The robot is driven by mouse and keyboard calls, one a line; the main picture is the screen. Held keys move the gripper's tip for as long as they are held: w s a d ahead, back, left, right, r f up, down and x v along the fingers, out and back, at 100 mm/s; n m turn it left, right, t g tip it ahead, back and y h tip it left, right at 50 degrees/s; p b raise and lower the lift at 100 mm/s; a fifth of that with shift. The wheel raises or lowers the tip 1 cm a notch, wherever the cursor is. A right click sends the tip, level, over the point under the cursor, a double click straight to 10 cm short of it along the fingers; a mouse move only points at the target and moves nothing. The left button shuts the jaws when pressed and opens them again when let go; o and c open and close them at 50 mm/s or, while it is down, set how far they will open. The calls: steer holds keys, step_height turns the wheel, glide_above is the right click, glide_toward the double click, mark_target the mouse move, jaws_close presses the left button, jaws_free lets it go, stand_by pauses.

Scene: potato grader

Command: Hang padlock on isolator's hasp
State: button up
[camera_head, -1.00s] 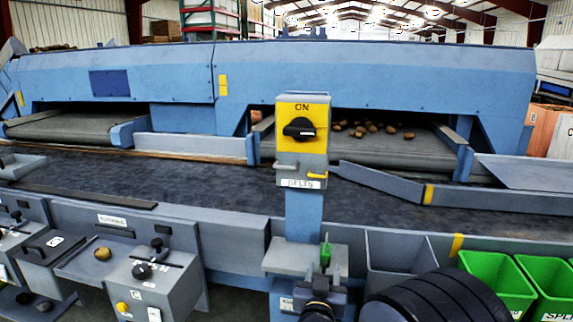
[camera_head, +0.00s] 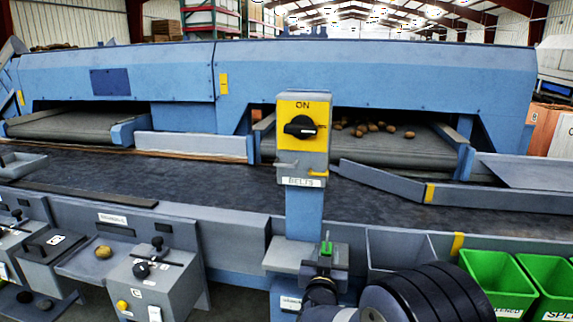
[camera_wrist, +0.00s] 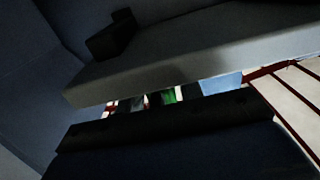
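The isolator (camera_head: 302,139) is a yellow and grey box on a blue post, with a black rotary knob (camera_head: 300,127) lying roughly level under the word ON. Small brassy tabs, perhaps the hasp (camera_head: 288,166), show low on its front. A small green item, probably the padlock (camera_head: 326,248), shows at the grey shelf (camera_head: 283,257) below the box. My gripper (camera_head: 324,264) is right at it, below the isolator. Its fingers are too small and dark to tell their opening or grip. The wrist view is dark and shows no clear padlock.
A dark conveyor belt (camera_head: 230,197) runs behind the post. An empty grey bin (camera_head: 395,248) and green bins (camera_head: 497,285) stand to the right. A grey control box (camera_head: 160,283) with a knob is at the left. In the wrist view, a grey slab (camera_wrist: 190,50) fills the upper part.

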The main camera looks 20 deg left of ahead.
steer(key=c, duration=0.6)
steer(key=shift+c, duration=0.2)
steer(key=shift+r, duration=0.15)
steer(key=shift+r+p, duration=0.65)
steer(key=shift+r, duration=0.3)
steer(key=shift+b+v, duration=0.65)
steer(key=shift+v, duration=3.85)
steer(key=shift+a, duration=0.1)
